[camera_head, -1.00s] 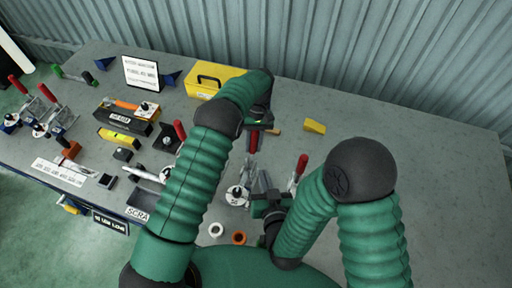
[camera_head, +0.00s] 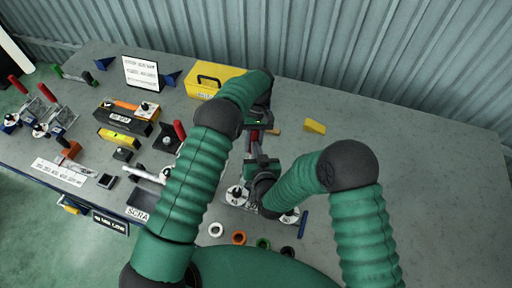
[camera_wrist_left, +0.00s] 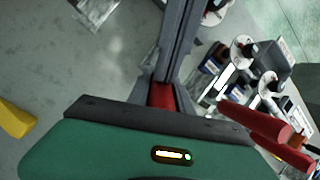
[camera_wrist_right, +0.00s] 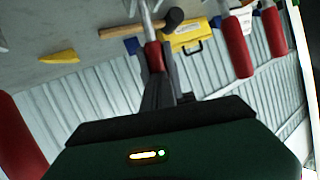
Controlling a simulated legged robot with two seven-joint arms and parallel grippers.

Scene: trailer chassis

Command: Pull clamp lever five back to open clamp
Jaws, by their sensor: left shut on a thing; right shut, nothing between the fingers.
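My left gripper (camera_head: 256,126) is shut on a red clamp lever (camera_head: 254,136) at the middle of the table. In the left wrist view the lever's red grip (camera_wrist_left: 162,95) lies between the fingers (camera_wrist_left: 168,65). My right gripper (camera_head: 256,157) is shut and empty, close in front of that lever. In the right wrist view a red grip (camera_wrist_right: 153,57) shows at the right fingers (camera_wrist_right: 160,85); I cannot tell whether they touch it. White clamp labels (camera_head: 237,195) show below; their numbers are unreadable, so I cannot tell which lever is five. The right forearm hides part of the clamps.
A yellow toolbox (camera_head: 211,80) and a yellow wedge (camera_head: 315,126) stand behind. A hammer (camera_wrist_right: 130,29) lies behind the lever. Other red-levered clamps (camera_head: 180,130) stand to the left. Several rings (camera_head: 238,238) lie along the front edge. The table's right side is clear.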

